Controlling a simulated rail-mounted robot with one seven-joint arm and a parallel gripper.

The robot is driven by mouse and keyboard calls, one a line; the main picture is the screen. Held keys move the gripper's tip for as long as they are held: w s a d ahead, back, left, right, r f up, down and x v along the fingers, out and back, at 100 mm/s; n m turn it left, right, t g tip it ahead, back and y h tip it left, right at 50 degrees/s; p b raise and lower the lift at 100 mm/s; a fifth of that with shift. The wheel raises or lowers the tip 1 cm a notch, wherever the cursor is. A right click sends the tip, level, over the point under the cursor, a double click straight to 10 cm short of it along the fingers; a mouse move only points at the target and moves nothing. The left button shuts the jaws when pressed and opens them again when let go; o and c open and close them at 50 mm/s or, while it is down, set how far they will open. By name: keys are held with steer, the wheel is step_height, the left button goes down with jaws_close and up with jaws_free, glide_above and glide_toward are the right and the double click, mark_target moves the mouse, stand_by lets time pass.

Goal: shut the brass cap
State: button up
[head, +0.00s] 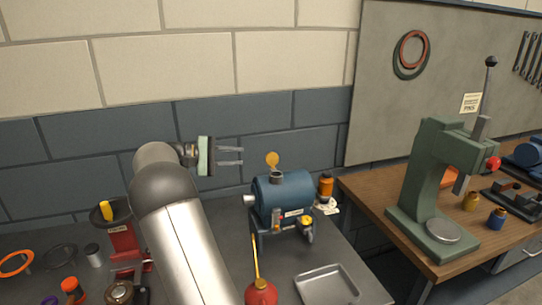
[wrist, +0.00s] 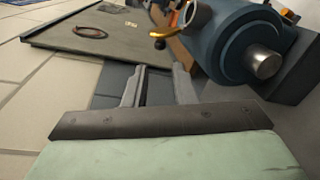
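The brass cap (head: 272,158) stands raised and open above the short filler neck (head: 277,175) on top of the blue casing (head: 285,193). In the wrist view the brass cap (wrist: 163,34) shows as a curved golden piece beside the blue casing (wrist: 235,40), near the top. My gripper (head: 242,156) is to the left of the cap, at about its height in the head picture, and apart from it. Its two fingers are parted with nothing between them, and they also show in the wrist view (wrist: 160,88).
A red oil can (head: 261,292) with a tall spout stands in front of the casing. A metal tray (head: 326,285) lies at the bench front. An orange bottle (head: 325,185) is right of the casing. A green press (head: 430,185) stands on the wooden bench (head: 370,190).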

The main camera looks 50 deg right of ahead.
mark_target(270, 157)
steer(key=p+x, duration=0.2)
steer(key=x, duration=0.9)
steer(key=shift+d+f, duration=0.1)
jaws_close()
